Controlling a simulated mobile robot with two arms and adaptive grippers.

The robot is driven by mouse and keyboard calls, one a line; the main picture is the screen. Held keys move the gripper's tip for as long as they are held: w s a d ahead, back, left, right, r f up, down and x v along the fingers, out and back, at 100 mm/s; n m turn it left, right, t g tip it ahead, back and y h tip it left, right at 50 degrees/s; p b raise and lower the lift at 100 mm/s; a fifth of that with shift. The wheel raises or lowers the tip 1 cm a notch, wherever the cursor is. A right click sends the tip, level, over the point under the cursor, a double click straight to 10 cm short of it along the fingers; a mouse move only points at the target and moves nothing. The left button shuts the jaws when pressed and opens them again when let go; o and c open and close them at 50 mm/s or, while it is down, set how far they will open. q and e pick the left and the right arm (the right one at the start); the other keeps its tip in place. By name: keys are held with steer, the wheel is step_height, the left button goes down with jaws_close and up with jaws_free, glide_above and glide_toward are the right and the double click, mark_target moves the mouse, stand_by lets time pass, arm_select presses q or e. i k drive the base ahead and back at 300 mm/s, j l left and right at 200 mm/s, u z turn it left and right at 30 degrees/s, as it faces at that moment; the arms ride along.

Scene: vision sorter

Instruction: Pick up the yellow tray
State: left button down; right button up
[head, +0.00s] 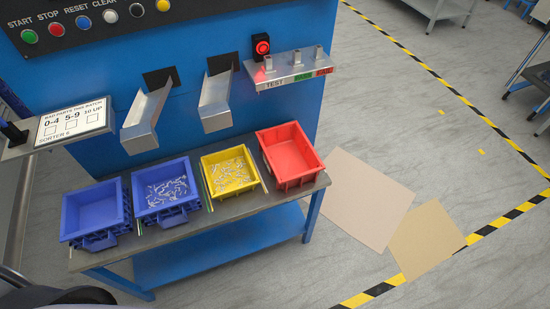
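The yellow tray (236,191) stands upright on the grey bench top, third from the left in a row of trays. It holds many small, pale metal parts. A blue tray with similar parts is close on its left, and a red tray is close on its right. Thin strips lie on the bench along both sides of the yellow tray. Neither of my grippers can be made out in the head view.
The filled blue tray (167,212), an empty blue tray (90,236) and an empty red tray (298,180) share the bench (190,232). Two metal chutes (215,104) jut out above. Flat brown sheets (365,195) lie on the floor at right, which is otherwise mostly clear.

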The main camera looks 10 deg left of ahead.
mark_target(231, 172)
steer(key=u, duration=0.35)
steer(key=i+l+u, duration=0.1)
steer(key=u, duration=0.2)
steer(key=l+u, duration=0.15)
steer(key=u, duration=0.2)
